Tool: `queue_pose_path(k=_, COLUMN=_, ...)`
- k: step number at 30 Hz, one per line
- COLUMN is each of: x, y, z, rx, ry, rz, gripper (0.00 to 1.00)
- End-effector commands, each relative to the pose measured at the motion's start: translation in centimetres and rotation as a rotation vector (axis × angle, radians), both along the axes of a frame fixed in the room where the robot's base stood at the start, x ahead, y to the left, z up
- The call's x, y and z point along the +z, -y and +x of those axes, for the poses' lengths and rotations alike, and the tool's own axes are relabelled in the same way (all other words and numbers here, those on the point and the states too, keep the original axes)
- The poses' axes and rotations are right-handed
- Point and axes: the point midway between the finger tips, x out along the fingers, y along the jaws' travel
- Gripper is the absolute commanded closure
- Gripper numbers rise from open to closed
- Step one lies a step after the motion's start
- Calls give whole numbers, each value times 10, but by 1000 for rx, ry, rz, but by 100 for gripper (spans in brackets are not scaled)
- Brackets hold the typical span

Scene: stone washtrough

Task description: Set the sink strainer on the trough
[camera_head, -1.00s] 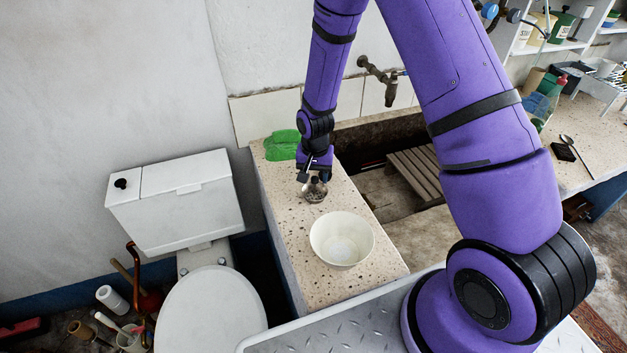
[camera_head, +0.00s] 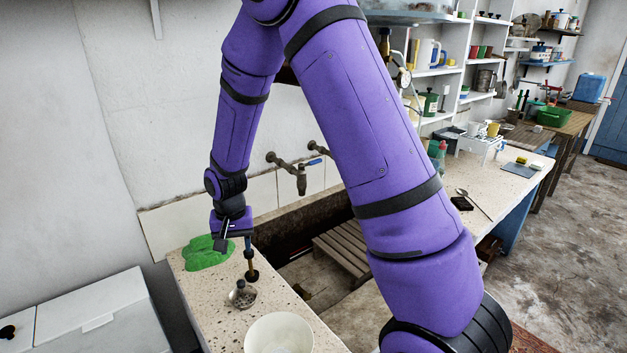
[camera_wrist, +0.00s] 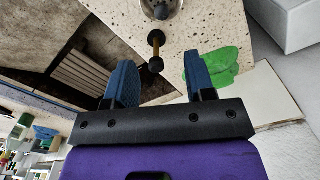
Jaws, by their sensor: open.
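The sink strainer (camera_head: 243,294), a small shiny metal cup, rests on the speckled stone top of the trough (camera_head: 214,313), behind the white bowl. In the wrist view the strainer (camera_wrist: 161,7) is cut off by the top edge. My gripper (camera_head: 232,243) is above the ledge, back from the strainer and apart from it. The trough's dark basin (camera_head: 300,226) lies to the right of the ledge.
A white bowl (camera_head: 279,336) stands in front of the strainer. A small brown-stemmed item with a dark round end (camera_head: 251,275) stands close behind it. A green cloth (camera_head: 205,254) lies at the back of the ledge. A tap (camera_head: 301,182) juts from the wall; a slatted wooden rack (camera_head: 343,245) sits in the basin.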

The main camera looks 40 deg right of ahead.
Motion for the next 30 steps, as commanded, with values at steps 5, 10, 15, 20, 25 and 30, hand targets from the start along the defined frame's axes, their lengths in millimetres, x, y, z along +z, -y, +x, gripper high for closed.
queue_pose_path(k=5, x=65, y=11, z=-14, rx=49, ry=63, rz=1, gripper=50)
queue_pose_path(k=10, x=124, y=21, z=-40, rx=107, ry=120, rz=-3, gripper=50)
queue_pose_path(k=15, x=176, y=32, z=-72, rx=163, ry=176, rz=-11, gripper=50)
queue_pose_path(k=20, x=216, y=41, z=-108, rx=216, ry=227, rz=-22, gripper=50)
queue_pose_path(k=25, x=252, y=49, z=-150, rx=272, ry=283, rz=-37, gripper=50)
queue_pose_path(k=30, x=278, y=56, z=-195, rx=327, ry=338, rz=-57, gripper=50)
